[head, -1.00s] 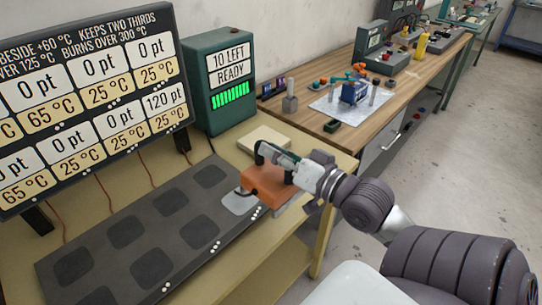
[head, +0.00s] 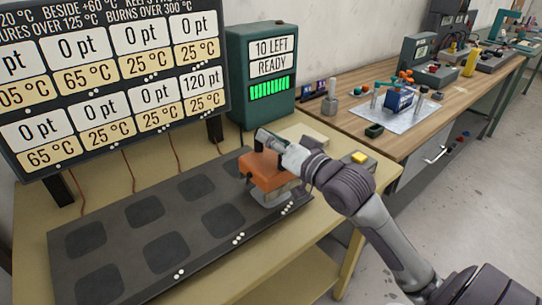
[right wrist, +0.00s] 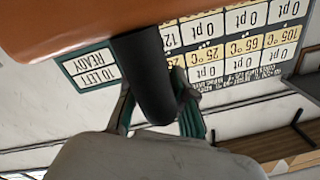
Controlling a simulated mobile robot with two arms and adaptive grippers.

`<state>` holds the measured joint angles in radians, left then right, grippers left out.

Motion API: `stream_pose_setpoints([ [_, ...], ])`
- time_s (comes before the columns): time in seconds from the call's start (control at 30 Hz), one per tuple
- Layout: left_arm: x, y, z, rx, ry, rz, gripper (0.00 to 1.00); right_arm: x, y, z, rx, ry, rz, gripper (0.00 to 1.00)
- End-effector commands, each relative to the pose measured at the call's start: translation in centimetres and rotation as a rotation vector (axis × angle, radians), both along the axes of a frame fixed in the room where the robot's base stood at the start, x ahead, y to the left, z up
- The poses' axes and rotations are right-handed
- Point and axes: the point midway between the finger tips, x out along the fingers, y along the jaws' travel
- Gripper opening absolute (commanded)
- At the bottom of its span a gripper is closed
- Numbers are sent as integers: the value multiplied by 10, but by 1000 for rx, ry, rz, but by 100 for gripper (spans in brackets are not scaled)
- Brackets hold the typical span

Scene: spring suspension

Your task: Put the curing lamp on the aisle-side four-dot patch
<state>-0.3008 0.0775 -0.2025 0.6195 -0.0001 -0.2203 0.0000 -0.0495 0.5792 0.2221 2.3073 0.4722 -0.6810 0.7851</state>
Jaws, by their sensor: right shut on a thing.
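The curing lamp (head: 267,172) has an orange body over a grey lower part. In the head view it is at the right end of the dark board (head: 205,262), over the front-row patch beside the rightmost white dots (head: 289,207). That patch is mostly hidden, and I cannot tell whether the lamp touches the board. My right gripper (head: 268,142) is shut on the lamp from above. In the right wrist view, the lamp's orange body (right wrist: 70,25) fills the top and a black post (right wrist: 148,80) stands between the fingers. My left gripper is not in view.
A display panel (head: 105,70) stands behind the board. A green box (head: 262,70) reading "10 LEFT READY" stands behind the lamp. A pale block (head: 303,133) and a yellow button (head: 359,157) are close to my right arm. Other dark patches (head: 222,220) are bare.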

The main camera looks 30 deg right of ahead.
Motion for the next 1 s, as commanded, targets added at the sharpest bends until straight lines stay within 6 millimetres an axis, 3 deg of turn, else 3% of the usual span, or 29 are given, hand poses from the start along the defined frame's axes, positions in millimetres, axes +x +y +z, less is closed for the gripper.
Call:
stream_pose_setpoints([
  [0.3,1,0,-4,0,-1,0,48,0,0,-38,0,-1,-1,0],
  [0.67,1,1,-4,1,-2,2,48,0,0,-40,-1,-4,0,0],
  [0.7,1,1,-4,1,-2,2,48,0,0,-43,0,1,0,26],
  [0.83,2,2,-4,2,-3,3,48,0,0,-42,0,1,0,47],
  [1.0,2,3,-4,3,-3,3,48,0,0,-42,0,1,0,48],
])
